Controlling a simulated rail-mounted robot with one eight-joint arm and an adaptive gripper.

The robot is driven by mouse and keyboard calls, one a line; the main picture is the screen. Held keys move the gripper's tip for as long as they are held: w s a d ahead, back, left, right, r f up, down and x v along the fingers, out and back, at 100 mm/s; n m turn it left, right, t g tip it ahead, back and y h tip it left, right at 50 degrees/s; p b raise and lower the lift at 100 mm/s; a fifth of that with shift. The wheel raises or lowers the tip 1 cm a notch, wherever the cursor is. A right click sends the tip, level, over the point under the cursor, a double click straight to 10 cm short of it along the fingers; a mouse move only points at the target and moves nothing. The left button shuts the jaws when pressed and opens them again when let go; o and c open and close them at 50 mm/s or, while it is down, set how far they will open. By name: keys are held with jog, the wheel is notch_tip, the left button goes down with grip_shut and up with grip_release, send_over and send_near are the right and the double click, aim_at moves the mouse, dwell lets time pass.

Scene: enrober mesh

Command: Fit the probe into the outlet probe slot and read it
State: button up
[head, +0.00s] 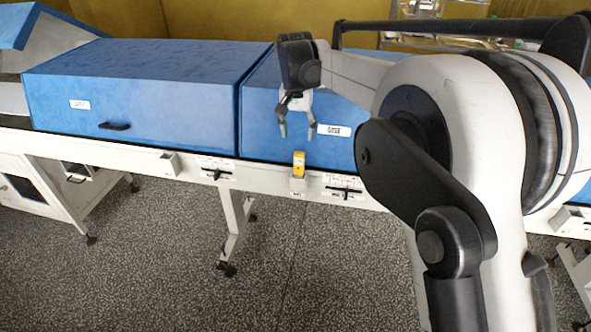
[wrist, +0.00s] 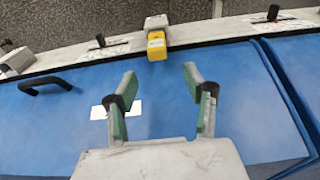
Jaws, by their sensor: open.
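A yellow probe (head: 299,163) stands upright in a small white holder (head: 297,186) on the front rail of the machine. The yellow probe (wrist: 157,46) also shows in the wrist view, in front of the white holder (wrist: 155,22). My gripper (head: 297,132) is open and empty above the probe, in front of the right blue hood. In the wrist view my gripper's fingers (wrist: 160,77) are spread apart, with the probe beyond their tips and roughly between them. A second white box (head: 169,162) sits on the rail to the left. I cannot tell which box is the outlet slot.
Blue hoods (head: 150,90) stand close behind the rail, with a black handle (head: 113,126) on the left one. Black levers (head: 217,173) stick out from the rail on either side of the holder. Another white box (wrist: 15,62) shows in the wrist view. The floor in front is clear.

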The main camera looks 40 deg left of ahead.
aim_at(299, 161)
jog(key=f, duration=0.7)
jog(key=shift+w+a+p, duration=0.1)
jog(key=shift+w+p, duration=0.25)
jog(key=shift+w, duration=0.05)
jog(key=shift+w+f+p, duration=0.15)
jog(key=shift+f+p, duration=0.2)
jog(key=shift+f, duration=0.95)
jog(key=shift+w+f+p, duration=0.1)
jog(key=shift+f+p, duration=0.25)
jog(key=shift+f, duration=0.9)
jog(key=shift+c, duration=0.2)
grip_shut()
